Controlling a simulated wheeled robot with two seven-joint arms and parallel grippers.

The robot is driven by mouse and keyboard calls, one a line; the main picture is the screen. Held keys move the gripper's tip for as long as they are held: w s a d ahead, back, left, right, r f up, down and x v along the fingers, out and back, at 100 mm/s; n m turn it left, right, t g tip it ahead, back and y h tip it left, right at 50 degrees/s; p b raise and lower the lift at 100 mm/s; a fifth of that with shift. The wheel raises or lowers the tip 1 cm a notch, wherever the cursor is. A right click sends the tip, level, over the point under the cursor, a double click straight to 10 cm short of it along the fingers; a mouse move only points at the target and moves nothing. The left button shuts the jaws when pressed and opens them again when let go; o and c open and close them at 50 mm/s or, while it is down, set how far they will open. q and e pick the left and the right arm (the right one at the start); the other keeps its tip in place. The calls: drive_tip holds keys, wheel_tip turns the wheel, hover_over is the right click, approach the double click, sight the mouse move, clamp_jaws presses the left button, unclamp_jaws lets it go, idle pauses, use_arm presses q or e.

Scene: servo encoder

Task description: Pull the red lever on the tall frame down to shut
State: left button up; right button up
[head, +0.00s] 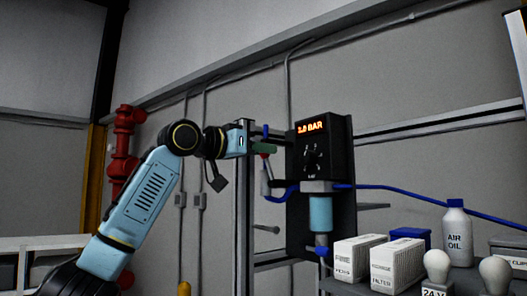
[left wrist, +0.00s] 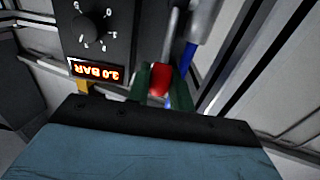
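The tall frame (head: 243,215) of grey uprights carries a dark panel with a lit display (head: 311,127). My left gripper (head: 266,147) is at the frame, just left of the panel. The red lever (head: 266,156) is mostly hidden there by the fingers. In the left wrist view, the red lever (left wrist: 160,80) sits between the two green fingers of my left gripper (left wrist: 161,85), with both fingers close against its sides. A grey part continues beyond it. My right gripper is not in view.
A blue hose (head: 430,198) runs right from the light-blue cylinder (head: 320,213).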

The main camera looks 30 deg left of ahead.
use_arm(q)
drive_tip(key=shift+s+a, duration=0.1)
drive_tip(key=shift+s, duration=0.05)
drive_tip(key=shift+s+a+f+b, duration=0.25)
drive_tip(key=shift+s+b, duration=0.25)
drive_tip(key=shift+s, duration=0.15)
drive_tip(key=shift+s+a+f+b, duration=0.3)
drive_tip(key=shift+s+f+b, duration=0.2)
drive_tip(key=shift+s, duration=0.15)
